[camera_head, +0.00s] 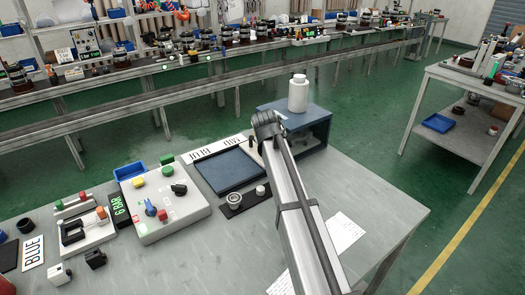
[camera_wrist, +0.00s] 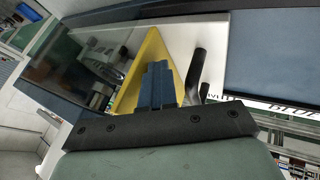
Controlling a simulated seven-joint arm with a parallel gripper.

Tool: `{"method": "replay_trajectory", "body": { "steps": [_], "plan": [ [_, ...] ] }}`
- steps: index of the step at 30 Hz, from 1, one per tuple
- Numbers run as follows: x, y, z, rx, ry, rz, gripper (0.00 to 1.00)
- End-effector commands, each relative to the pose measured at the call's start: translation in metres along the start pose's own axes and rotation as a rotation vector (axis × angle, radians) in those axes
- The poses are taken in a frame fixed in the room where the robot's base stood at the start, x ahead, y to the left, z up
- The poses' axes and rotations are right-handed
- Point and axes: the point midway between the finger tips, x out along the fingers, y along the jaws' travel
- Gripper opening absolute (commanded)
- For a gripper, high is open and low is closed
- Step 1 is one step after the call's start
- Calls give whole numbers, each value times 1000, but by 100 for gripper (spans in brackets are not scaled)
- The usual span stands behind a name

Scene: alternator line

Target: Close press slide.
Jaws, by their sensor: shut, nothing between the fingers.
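My gripper (camera_wrist: 158,82) is shut and empty in the wrist view, its bluish fingers together in front of a yellow panel (camera_wrist: 143,55). A dark bar like a handle (camera_wrist: 196,72) stands just right of the fingers, before a pale surface; I cannot tell whether they touch. I cannot say for sure which part is the press slide. In the head view my arm reaches to a blue box-like housing (camera_head: 318,130), possibly the press, with a white bottle (camera_head: 298,93) on top. There the arm end hides the fingers and part of the housing.
A dark blue tray (camera_head: 228,170) lies left of my arm, with small round parts on a black mat (camera_head: 240,202) nearby. A control box with buttons (camera_head: 160,205) stands further left. A paper sheet (camera_head: 340,235) lies right of my arm; the bench's right corner is clear.

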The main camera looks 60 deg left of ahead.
Motion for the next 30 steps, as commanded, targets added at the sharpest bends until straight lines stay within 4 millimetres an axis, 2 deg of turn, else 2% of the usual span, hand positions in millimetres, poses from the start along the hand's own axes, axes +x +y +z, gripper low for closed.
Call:
{"method": "replay_trajectory", "body": {
  "steps": [2,13,17,24,30],
  "plan": [
    [4,7,-1,1,2,1,0],
    [-4,5,0,0,1,0,0],
    [-22,5,0,0,3,1,0],
    [-63,5,0,0,3,1,0],
    [-87,5,0,0,3,1,0]
  ]
}}
